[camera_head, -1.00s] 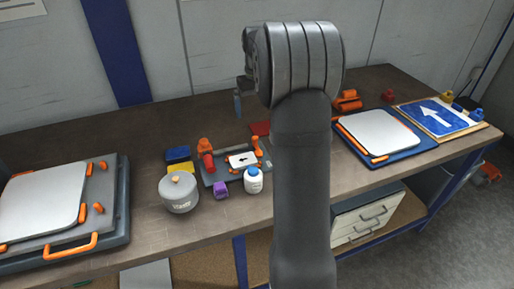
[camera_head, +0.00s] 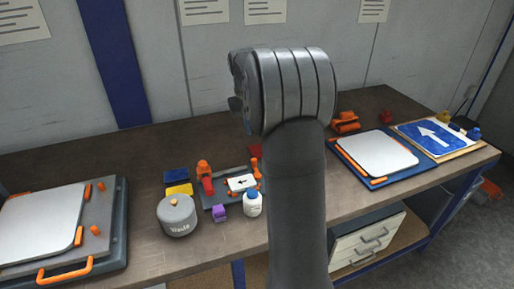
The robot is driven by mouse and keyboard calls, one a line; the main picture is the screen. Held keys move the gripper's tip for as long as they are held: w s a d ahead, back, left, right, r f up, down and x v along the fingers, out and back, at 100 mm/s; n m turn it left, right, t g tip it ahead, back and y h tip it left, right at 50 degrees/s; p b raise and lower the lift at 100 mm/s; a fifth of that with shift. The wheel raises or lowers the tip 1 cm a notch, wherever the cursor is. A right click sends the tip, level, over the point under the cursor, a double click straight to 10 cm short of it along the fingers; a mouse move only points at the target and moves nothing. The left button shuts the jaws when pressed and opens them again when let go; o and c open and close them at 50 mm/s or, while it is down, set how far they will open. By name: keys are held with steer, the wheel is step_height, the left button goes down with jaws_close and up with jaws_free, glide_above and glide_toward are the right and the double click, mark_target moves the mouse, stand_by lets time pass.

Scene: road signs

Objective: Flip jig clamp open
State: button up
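A small dark grey jig plate (camera_head: 222,202) lies near the middle of the table. A white plate with a black arrow (camera_head: 242,183) lies on it. An orange clamp (camera_head: 203,168) with a red end piece (camera_head: 208,186) stands at the plate's left back; whether it is open or shut is too small to tell. A smaller orange piece (camera_head: 256,171) stands at its right. My arm rises in front of the table, with its wrist above and right of the jig. My gripper's fingers are hidden behind the wrist.
A grey lidded pot (camera_head: 177,217), purple block (camera_head: 220,212) and white bottle (camera_head: 253,206) stand before the jig. Blue (camera_head: 176,175) and yellow (camera_head: 178,190) blocks are left of it. A large tray (camera_head: 112,215) is far left, a blue tray (camera_head: 377,183) right.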

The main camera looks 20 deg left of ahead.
steer(key=s+a+f+t, duration=0.1)
steer(key=s+a, duration=0.1)
steer(key=s+a+f+m+t, duration=0.1)
steer(key=s+a+f+t, duration=0.1)
steer(key=s+a+f+t+h, duration=0.1)
steer(key=s+a+t, duration=0.1)
steer(key=shift+s+a+f+m, duration=0.1)
steer(key=shift+a+f+m, duration=0.15)
steer(key=shift+f+m, duration=0.15)
jaws_close()
steer(key=shift+s+a+f+t, duration=0.1)
steer(key=shift+s+a+t, duration=0.2)
steer(key=shift+s+a, duration=0.15)
steer(key=shift+w+f, duration=0.1)
steer(key=x, duration=1)
steer(key=shift+f, duration=0.1)
steer(key=shift+w+d+f, duration=0.1)
steer(key=shift+w+d, duration=0.6)
steer(key=shift+d, duration=0.35)
steer(key=shift+w+d+f, duration=0.15)
steer(key=shift+w+d, duration=0.2)
steer(key=shift+d, duration=0.1)
